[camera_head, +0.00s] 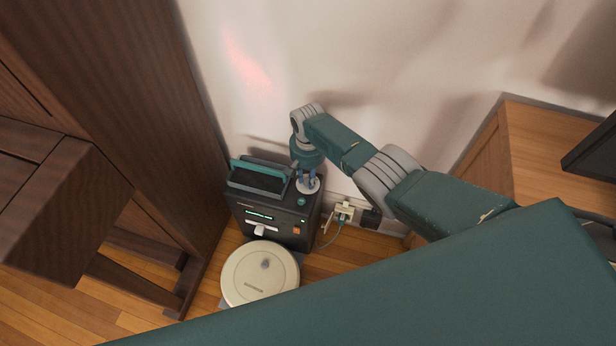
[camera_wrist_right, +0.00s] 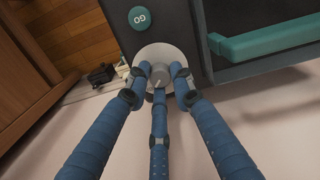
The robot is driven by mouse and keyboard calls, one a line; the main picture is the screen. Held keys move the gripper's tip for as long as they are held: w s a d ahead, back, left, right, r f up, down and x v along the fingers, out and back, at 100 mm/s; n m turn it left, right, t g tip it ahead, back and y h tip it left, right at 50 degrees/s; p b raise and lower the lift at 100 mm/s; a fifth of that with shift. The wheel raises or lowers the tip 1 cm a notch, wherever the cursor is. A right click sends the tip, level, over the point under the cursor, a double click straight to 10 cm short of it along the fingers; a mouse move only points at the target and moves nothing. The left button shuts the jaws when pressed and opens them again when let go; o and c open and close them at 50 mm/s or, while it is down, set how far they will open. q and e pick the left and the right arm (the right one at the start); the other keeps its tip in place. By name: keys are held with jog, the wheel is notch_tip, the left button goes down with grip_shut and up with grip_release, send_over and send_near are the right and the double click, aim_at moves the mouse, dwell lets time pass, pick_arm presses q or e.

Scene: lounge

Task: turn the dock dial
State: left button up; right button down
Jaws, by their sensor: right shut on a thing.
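The dock (camera_head: 275,215) is a dark box against the wall, with a teal handle (camera_head: 262,168) on its top. Its dial (camera_head: 308,186) is a grey knob on a pale round plate on the top, right of the handle. In the right wrist view the dial (camera_wrist_right: 159,77) sits between blue fingers, and a line mark shows on its top. My right gripper (camera_head: 307,178) reaches down from above and its fingers (camera_wrist_right: 160,85) are closed around the knob. A teal GO button (camera_wrist_right: 139,17) is beside the dial plate. My left gripper is not in view.
A round cream robot vacuum (camera_head: 260,272) sits on the floor at the dock's front. A wall outlet with a plug (camera_head: 344,212) and cable is to the right. Dark wooden furniture (camera_head: 110,120) stands left, and a wooden cabinet (camera_head: 545,150) right.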

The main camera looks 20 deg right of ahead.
jog(key=c, duration=1.5)
grip_release()
jog(key=shift+s+f, duration=0.1)
jog(key=shift+s, duration=0.15)
jog(key=shift+w, duration=0.1)
jog(key=shift+r, duration=0.2)
jog(key=shift+w+r, duration=0.1)
jog(key=shift+r, duration=0.15)
notch_tip(320, 180, up, 11)
jog(key=shift+r, duration=0.1)
